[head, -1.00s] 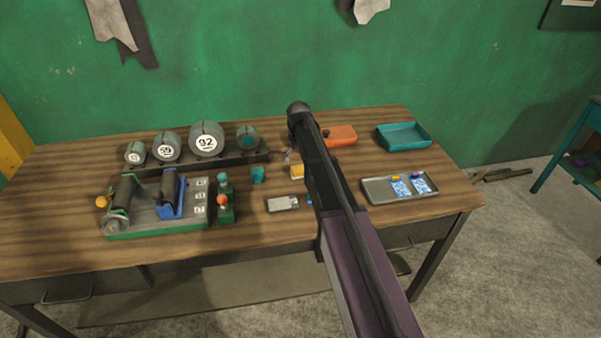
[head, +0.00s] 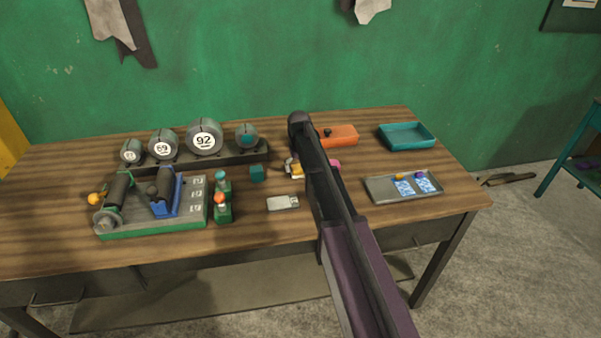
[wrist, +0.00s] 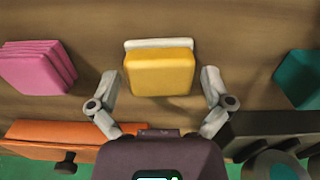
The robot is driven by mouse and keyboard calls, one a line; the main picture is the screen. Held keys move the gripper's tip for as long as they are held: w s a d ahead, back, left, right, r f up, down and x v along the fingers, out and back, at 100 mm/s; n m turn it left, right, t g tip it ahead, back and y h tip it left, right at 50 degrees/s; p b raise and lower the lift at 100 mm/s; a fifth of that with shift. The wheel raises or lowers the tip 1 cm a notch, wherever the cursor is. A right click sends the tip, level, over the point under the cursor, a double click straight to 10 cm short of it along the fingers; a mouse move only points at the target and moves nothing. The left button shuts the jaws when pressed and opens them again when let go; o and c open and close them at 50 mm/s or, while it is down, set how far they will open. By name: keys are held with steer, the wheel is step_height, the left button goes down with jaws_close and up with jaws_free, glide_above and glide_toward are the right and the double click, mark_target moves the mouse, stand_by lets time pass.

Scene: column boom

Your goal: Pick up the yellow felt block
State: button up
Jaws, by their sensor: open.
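The yellow felt block (wrist: 160,72) lies in the middle of the wrist view, with a pale strip along its upper edge. It shows partly in the head view (head: 297,173), left of my arm. My gripper (wrist: 161,76) is open, with one finger on each side of the block and a visible gap to each side. Nothing is held. In the head view my arm hides most of the gripper; only a bit of grey finger shows beside the block. I cannot tell how high the fingertips are above the table.
An orange box (wrist: 65,137) and a dark rack (wrist: 265,130) are near the gripper's base. A grey tray (head: 381,189) and teal tray (head: 407,136) stand at right.

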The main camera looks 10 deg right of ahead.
mark_target(299, 167)
stand_by(0.4)
steer(key=c, duration=0.9)
steer(key=shift+r, duration=0.15)
step_height(299, 167, up, 10)
steer(key=p, duration=1)
steer(key=o, duration=0.6)
steer(key=shift+c, duration=0.2)
steer(key=c, duration=0.4)
